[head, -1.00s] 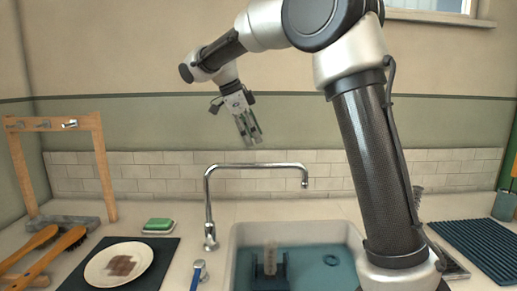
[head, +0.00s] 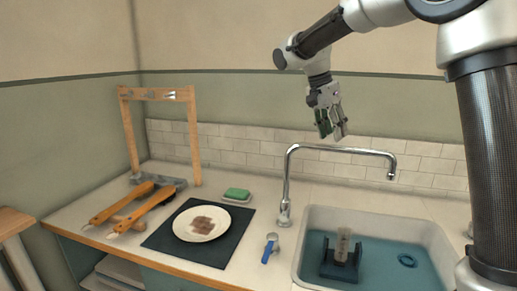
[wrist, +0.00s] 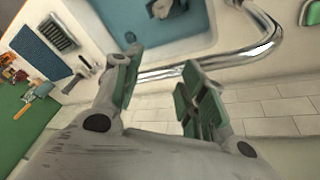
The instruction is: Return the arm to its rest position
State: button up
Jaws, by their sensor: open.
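My gripper (head: 331,122) hangs high in front of the back wall in the head view, above the tap (head: 289,180) and the sink (head: 425,228). Its fingers point down. In the wrist view my gripper (wrist: 158,88) shows two fingers with green pads, spread apart with nothing between them. The chrome tap (wrist: 235,55) curves past beyond the fingers there, with the blue sink basin (wrist: 180,30) behind it. My arm is raised and bent, running from the right edge of the head view to the gripper.
A plate (head: 201,224) with a brown stain lies on a dark mat (head: 165,242). Wooden-handled brushes (head: 136,208) lie near a wooden rack (head: 194,140). A green sponge (head: 237,193) sits behind the mat. A dark block fixture (head: 341,262) stands in the sink water. Air around my gripper is clear.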

jog(key=s+d+f+n+t+y, duration=0.1)
jog(key=s+d+n, duration=0.3)
jog(key=s, duration=0.6)
jog(key=s+d+f+n+t+y, duration=0.1)
jog(key=s+d, duration=0.4)
jog(key=s, duration=0.5)
jog(key=s+d+f+n+t+y, duration=0.1)
jog(key=s+d+n, duration=0.3)
jog(key=s, duration=0.7)
jog(key=f+n, duration=0.1)
jog(key=n, duration=0.1)
jog(key=shift+d+f+n+t+y, duration=0.2)
jog(key=shift+f+n+t+y, duration=0.1)
jog(key=shift+f+t+y, duration=0.1)
jog(key=shift+s, duration=0.1)
